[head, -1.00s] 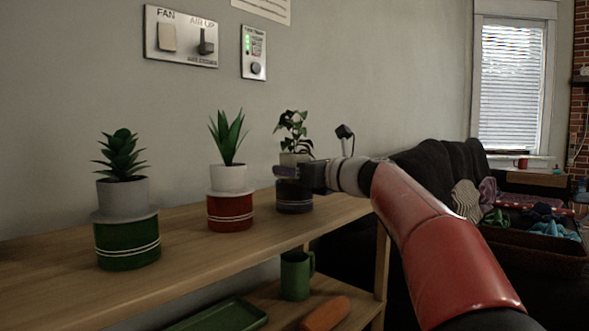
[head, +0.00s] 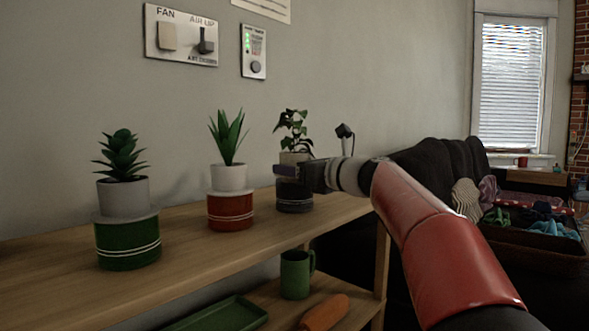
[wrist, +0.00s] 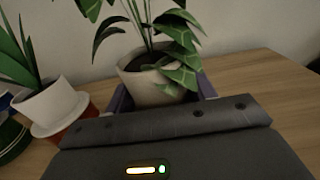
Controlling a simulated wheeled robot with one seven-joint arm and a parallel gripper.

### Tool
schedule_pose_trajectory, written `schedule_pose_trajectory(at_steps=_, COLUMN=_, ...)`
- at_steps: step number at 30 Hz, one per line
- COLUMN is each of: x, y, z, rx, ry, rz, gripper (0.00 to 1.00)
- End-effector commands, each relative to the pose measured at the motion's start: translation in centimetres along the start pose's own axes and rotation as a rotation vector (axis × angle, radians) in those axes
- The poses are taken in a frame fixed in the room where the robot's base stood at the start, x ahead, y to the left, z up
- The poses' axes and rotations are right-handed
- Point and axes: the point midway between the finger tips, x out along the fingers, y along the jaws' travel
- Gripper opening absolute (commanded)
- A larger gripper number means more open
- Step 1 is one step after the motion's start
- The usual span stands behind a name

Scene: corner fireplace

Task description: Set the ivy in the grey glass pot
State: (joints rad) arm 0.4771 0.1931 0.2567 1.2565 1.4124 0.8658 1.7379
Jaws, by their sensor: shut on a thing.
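The ivy (head: 293,128), leafy green in a small cream pot, is at the right end of the upper shelf; it also shows in the wrist view (wrist: 158,82). My gripper (head: 290,170) is shut on the ivy's cream pot, with a finger on each side in the wrist view (wrist: 162,92). The dark grey pot (head: 294,198) with pale bands stands upright on the shelf, directly below the ivy. My fingers hide where the cream pot meets the grey pot's rim, so I cannot tell if the ivy is seated. The grey pot is hidden in the wrist view.
A spiky plant (head: 228,150) sits in a red pot (head: 230,213) to the left. Further left, a succulent (head: 122,165) sits in a green pot (head: 127,245). The wooden shelf (head: 180,220) is bare between them. A green mug (head: 295,275) stands on the lower shelf.

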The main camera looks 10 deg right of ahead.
Motion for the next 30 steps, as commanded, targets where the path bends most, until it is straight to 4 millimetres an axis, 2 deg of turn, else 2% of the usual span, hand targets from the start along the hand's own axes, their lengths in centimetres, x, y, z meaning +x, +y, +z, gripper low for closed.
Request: schedule_pose_trajectory(at_steps=30, x=0.0, y=0.0, z=-1.1, rx=0.0, ry=-0.001, rz=0.0, gripper=0.42)
